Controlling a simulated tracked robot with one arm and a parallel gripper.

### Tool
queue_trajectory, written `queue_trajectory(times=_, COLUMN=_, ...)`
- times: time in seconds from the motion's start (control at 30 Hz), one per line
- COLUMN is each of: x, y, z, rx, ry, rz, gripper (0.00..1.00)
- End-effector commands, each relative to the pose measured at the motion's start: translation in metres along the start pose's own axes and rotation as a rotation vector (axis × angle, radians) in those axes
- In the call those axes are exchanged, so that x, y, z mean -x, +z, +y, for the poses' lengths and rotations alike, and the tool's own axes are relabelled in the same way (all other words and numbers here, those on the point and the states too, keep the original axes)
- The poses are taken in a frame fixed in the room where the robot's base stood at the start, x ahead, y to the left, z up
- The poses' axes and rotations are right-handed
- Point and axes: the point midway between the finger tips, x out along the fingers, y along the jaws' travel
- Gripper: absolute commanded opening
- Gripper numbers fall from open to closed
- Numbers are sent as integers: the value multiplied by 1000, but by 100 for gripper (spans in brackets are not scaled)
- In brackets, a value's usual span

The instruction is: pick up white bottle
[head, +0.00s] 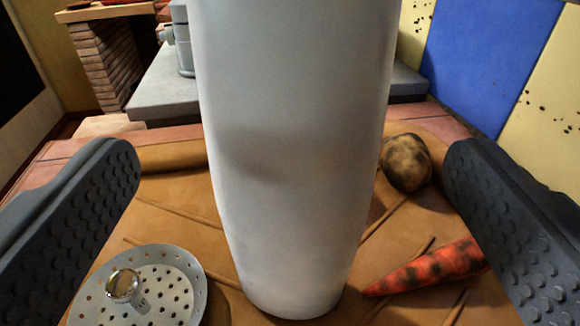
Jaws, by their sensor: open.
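The white bottle (292,150) stands upright, very close in front of me, in the middle of the head view. Its top is cut off by the upper edge of the picture. Its base rests on a brown leather-like mat (175,205). My gripper (292,185) is open, with one dark studded finger on the left and one on the right. The bottle is between the two fingers or just beyond them, with a visible gap on each side. Neither finger appears to touch it.
A perforated metal disc with a knob (165,285) lies left of the bottle's base. An orange-red carrot (430,270) and a brown potato (406,163) lie to the right. Behind are a grey slab (165,90), a brick counter (105,60) and a blue wall panel (490,60).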

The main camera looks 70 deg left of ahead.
Motion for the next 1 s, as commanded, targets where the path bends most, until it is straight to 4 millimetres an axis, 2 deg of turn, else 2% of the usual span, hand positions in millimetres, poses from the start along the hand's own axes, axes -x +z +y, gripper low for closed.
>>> queue_trajectory(times=0.27, x=-16, y=-1, z=-1, rx=1, ry=-2, rz=3, gripper=92)
queue_trajectory(times=0.6, x=-55, y=-4, z=-1, rx=1, ry=-2, rz=2, gripper=92)
queue_trajectory(times=0.93, x=-60, y=-4, z=-1, rx=1, ry=-1, rz=2, gripper=92)
queue_trajectory(times=0.97, x=-60, y=-4, z=-1, rx=1, ry=-1, rz=2, gripper=89)
queue_trajectory(times=1.0, x=-60, y=-4, z=-1, rx=1, ry=-1, rz=2, gripper=78)
